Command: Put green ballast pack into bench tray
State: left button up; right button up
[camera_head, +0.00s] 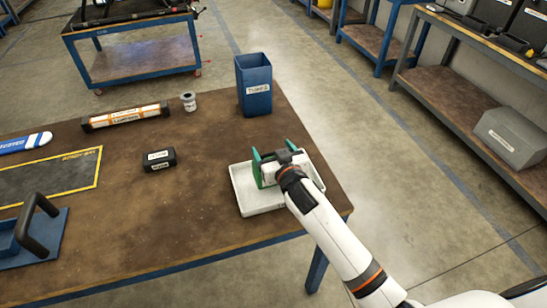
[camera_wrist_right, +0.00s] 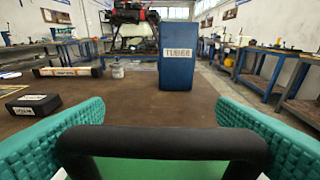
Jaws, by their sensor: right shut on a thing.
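The white bench tray (camera_head: 249,204) lies at the right corner of the brown bench. My right gripper (camera_head: 274,162) is over it, its two green-padded fingers spread around the green ballast pack and shut on it. The pack is mostly hidden by the gripper in the head view. In the right wrist view its black handle (camera_wrist_right: 160,142) crosses between the textured finger pads, and a strip of the green ballast pack (camera_wrist_right: 150,171) shows below. I cannot tell whether the pack touches the tray floor. My left gripper is not in view.
A blue bin (camera_head: 254,88) stands behind the tray. A black box (camera_head: 159,160), an orange-and-white long case (camera_head: 124,116) and a small grey can (camera_head: 189,102) are to the left. A blue holder with a black handle (camera_head: 38,222) is at the front left.

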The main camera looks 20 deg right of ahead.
jog(key=shift+f, duration=1)
jog(key=o, duration=1.6)
jog(key=shift+f, duration=0.3)
jog(key=o, duration=0.4)
jog(key=shift+s+r, duration=0.1)
jog(key=shift+r, duration=0.1)
jog(key=a+v, duration=0.1)
jog(key=v, duration=1)
jog(key=shift+s+d+b, duration=0.3)
jog(key=shift+s+d, duration=0.1)
jog(key=shift+d, duration=0.1)
jog(key=shift+r, duration=0.1)
